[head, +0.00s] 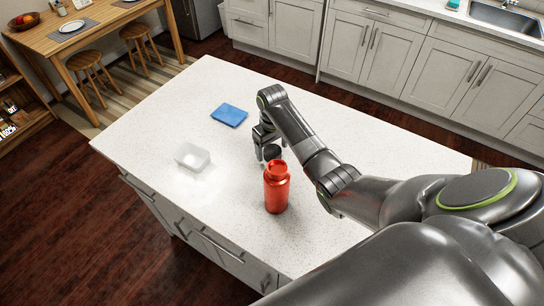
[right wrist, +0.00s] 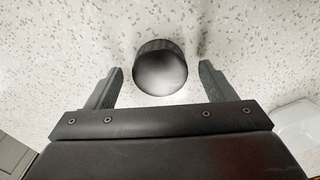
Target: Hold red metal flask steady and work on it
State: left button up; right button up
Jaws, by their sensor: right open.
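The flask does not show in the right wrist view. My left gripper is not in view.
A clear plastic container (head: 192,157) stands left of the flask. A folded blue cloth (head: 229,115) lies farther back. The island top (head: 150,125) is otherwise clear at left; my right arm covers much of its right side.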

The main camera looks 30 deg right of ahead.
aim_at(272, 150)
jog(key=shift+f, duration=0.1)
jog(key=c, duration=1.1)
notch_tip(272, 150, up, 8)
jog(key=shift+f+b, duration=0.1)
jog(key=shift+b, duration=0.8)
jog(key=shift+s+r+p, duration=0.1)
jog(key=shift+r+p, duration=1.05)
jog(key=shift+p, duration=0.1)
